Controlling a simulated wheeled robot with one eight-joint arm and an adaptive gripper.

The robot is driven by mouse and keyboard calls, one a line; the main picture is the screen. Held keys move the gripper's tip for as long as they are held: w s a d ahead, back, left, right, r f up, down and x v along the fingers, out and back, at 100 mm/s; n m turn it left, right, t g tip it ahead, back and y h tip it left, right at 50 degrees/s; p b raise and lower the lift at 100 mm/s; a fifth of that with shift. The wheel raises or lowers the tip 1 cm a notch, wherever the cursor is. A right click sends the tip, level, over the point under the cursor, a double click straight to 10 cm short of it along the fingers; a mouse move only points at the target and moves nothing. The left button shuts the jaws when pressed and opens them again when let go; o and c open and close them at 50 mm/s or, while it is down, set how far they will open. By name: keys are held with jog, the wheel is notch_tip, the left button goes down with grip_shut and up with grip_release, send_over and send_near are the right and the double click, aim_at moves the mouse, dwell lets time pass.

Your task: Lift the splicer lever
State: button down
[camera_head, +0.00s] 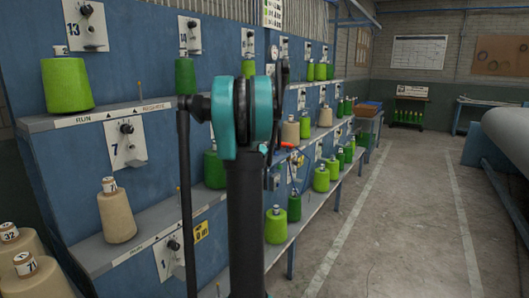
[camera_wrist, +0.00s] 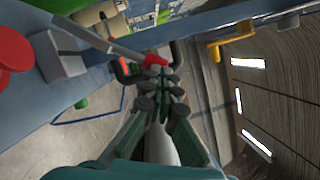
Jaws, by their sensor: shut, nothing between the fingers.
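The splicer lever (camera_wrist: 110,42) looks like a grey bar running from a grey box (camera_wrist: 62,55) to a red tip (camera_wrist: 155,60) in the wrist view. My gripper (camera_wrist: 162,76) is shut and empty, its fingertips right by the red tip. I cannot tell whether they touch it. In the head view my own arm hides most of this spot, and a small red part (camera_head: 288,145) shows just right of the arm. My fingers are not clear there.
A blue rack with shelves (camera_head: 170,218) holds green and beige yarn cones on the left. In the wrist view a red round knob (camera_wrist: 12,52) is at the left and a yellow handle (camera_wrist: 230,40) at the upper right. The floor aisle (camera_head: 400,220) is clear.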

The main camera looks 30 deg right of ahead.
jog(key=shift+w+a+r, duration=0.25)
jog(key=shift+w+r, duration=0.3)
jog(key=shift+w, duration=0.15)
jog(key=shift+w+a+r, duration=0.3)
jog(key=shift+w+r, duration=0.2)
jog(key=shift+w, duration=0.15)
jog(key=shift+w+a+r, duration=0.25)
jog(key=shift+w+r, duration=0.3)
jog(key=shift+w, duration=0.25)
